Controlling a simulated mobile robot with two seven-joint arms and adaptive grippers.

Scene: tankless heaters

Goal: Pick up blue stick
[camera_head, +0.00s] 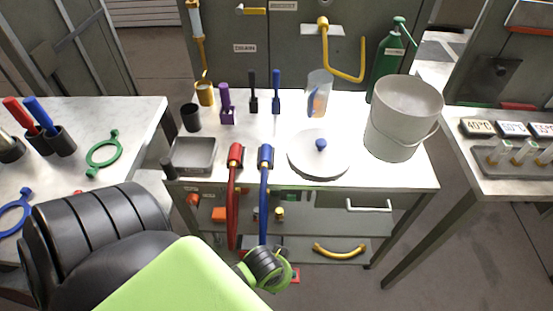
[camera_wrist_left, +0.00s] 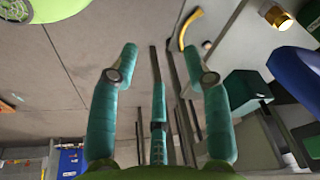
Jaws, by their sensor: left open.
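A blue stick (camera_head: 39,113) stands tilted in a dark cup on the left table, beside a red stick (camera_head: 18,114). Another slim blue upright piece (camera_head: 276,90) stands at the back of the middle table; I cannot tell which one the task means. My left arm reaches in from the lower left in the head view, low in front of the middle table. In the left wrist view my left gripper (camera_wrist_left: 160,62) has its two teal fingers spread, with nothing held between them. My right gripper is not in view.
Red (camera_head: 233,190) and blue (camera_head: 265,190) hoses hang over the middle table's front edge. A white bucket (camera_head: 392,135), round lid (camera_head: 318,158) and grey tray (camera_head: 193,156) stand on that table. A green ring tool (camera_head: 104,152) lies on the left table.

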